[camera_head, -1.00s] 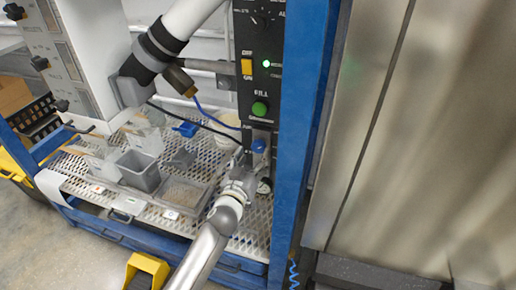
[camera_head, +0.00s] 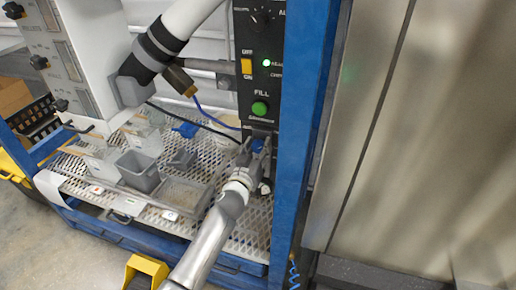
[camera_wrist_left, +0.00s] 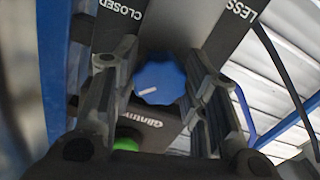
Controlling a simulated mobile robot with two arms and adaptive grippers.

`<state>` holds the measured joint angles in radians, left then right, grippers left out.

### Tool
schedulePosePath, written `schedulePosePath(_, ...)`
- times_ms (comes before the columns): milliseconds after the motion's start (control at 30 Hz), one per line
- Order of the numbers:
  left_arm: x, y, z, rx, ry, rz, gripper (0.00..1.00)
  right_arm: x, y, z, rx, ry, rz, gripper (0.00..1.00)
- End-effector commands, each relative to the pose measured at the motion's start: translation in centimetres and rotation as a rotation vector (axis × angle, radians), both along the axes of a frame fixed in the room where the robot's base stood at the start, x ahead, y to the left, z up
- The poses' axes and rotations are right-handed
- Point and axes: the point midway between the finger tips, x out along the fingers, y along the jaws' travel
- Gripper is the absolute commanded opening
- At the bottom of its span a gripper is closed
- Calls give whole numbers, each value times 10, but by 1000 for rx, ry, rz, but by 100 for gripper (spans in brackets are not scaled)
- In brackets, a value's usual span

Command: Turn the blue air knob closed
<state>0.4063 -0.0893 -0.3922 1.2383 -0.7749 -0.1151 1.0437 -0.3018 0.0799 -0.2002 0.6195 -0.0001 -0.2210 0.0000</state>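The blue air knob (camera_head: 258,145) sits on the black panel below the green FILL button. My left gripper (camera_head: 257,149) reaches up to it from below. In the left wrist view the knob (camera_wrist_left: 159,78) lies between the two fingers of my left gripper (camera_wrist_left: 163,75), with narrow gaps on both sides, so the fingers are open around it. The knob's white mark points to the lower left in that view. The labels CLOSED and LESS show above it.
The black panel (camera_head: 260,80) carries the orange switch (camera_head: 247,67) and green FILL button (camera_head: 260,108). A blue post (camera_head: 300,130) stands close on the right. A grey bin (camera_head: 138,172) and trays stand on the mesh shelf at the left.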

Motion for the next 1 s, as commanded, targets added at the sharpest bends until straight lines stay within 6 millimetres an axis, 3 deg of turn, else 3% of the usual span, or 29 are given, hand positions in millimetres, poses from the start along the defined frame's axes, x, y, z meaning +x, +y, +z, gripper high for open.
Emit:
schedulePosePath(167, 0, 0, 0, 0, 0, 0, 16, 0, 0, 0, 0, 0, 0, 40)
schedulePosePath(567, 0, 0, -1, 89, -29, 0, 16, 1, 0, -1, 0, -1, -1, 40)
schedulePosePath(1000, 0, 1, -1, 447, -145, 0, 16, 2, 0, -5, 0, -3, -1, 40)
